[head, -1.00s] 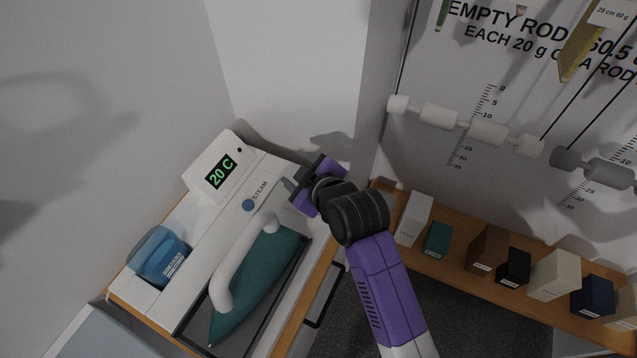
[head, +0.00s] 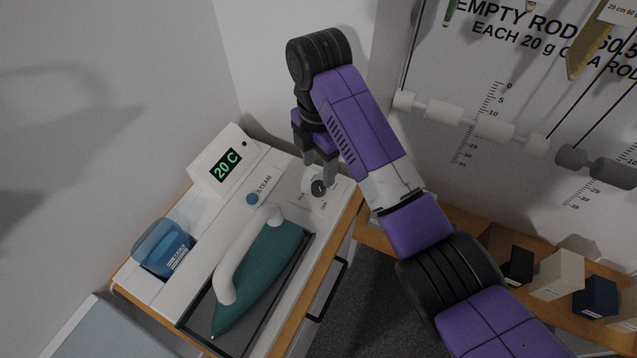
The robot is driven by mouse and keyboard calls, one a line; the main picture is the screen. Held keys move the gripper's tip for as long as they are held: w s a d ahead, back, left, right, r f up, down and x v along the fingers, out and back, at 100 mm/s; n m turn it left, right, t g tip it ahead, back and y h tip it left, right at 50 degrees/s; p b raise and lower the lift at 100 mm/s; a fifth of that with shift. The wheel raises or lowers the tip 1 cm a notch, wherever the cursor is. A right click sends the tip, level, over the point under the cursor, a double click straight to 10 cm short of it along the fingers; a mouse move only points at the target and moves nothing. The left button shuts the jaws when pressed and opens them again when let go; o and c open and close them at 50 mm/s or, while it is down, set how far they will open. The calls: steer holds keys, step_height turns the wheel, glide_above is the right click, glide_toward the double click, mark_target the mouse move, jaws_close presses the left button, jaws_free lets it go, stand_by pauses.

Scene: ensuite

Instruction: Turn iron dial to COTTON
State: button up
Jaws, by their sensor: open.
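The iron dial (head: 319,188) is a small dark round knob on the white top of the ironing station (head: 283,203), at its right end. Small letters around it are partly hidden, and OFF can be read below it; I cannot read a COTTON mark or tell the pointer's setting. My gripper (head: 319,170) is open and points down just above the dial, its fingers at the dial's far side. I cannot tell if they touch it. The teal iron (head: 262,272) with a white handle rests on its dark tray.
A display (head: 227,164) reads 20 C, and a blue STEAM button (head: 252,199) sits in front of it. A blue water tank (head: 163,250) stands at the left. A wooden shelf with several small boxes (head: 556,275) and rods hanging on the wall lie to the right.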

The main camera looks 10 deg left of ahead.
mark_target(319, 186)
steer(key=shift+f+p, duration=0.45)
steer(key=shift+f, duration=2.75)
jaws_close()
